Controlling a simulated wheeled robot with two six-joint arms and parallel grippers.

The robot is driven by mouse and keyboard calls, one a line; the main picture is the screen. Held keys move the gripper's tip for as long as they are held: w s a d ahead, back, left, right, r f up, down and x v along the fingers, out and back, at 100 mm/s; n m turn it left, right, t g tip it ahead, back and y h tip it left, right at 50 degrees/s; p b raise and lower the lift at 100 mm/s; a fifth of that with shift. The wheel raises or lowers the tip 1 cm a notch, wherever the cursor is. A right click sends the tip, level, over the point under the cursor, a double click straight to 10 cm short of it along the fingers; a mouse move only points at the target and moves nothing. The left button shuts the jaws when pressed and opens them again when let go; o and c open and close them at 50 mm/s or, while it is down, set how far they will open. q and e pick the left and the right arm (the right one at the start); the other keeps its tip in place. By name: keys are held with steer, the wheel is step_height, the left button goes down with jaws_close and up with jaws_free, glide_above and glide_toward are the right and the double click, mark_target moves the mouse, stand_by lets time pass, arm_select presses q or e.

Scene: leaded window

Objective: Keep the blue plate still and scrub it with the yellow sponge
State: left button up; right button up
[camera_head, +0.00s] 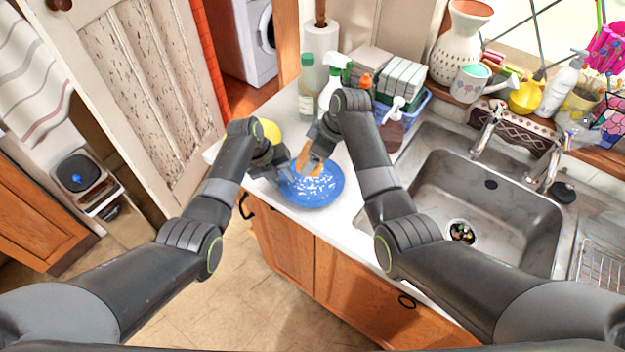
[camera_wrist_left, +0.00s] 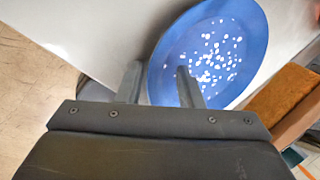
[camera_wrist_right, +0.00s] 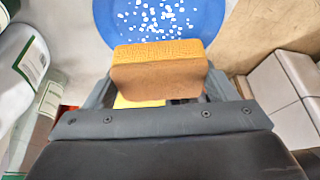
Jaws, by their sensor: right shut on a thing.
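The blue plate (camera_head: 322,192), dotted with white specks, lies near the front edge of the white counter. It also shows in the left wrist view (camera_wrist_left: 232,80) and the right wrist view (camera_wrist_right: 207,22). My left gripper (camera_wrist_left: 160,68) is open at the plate's rim, one finger over the plate and the other outside its edge. My right gripper (camera_wrist_right: 160,82) is shut on the sponge (camera_wrist_right: 160,68), which looks orange-yellow with a browner face. The sponge is over or beside the far part of the plate; I cannot tell whether they touch.
A yellow round object (camera_head: 270,130) sits behind my left arm. A green-capped bottle (camera_head: 308,88), a spray bottle (camera_head: 331,84) and a paper roll (camera_head: 321,45) stand behind the plate. The steel sink (camera_head: 480,205) is to the right. The counter's front edge is close to the plate.

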arm_select(q)
steer(key=shift+a+f, duration=0.1)
steer(key=shift+a, duration=0.1)
steer(key=shift+a+r, duration=0.25)
steer(key=shift+r, duration=0.25)
steer(key=v, duration=1.1)
steer(key=shift+d, duration=0.3)
steer(key=shift+s, duration=0.1)
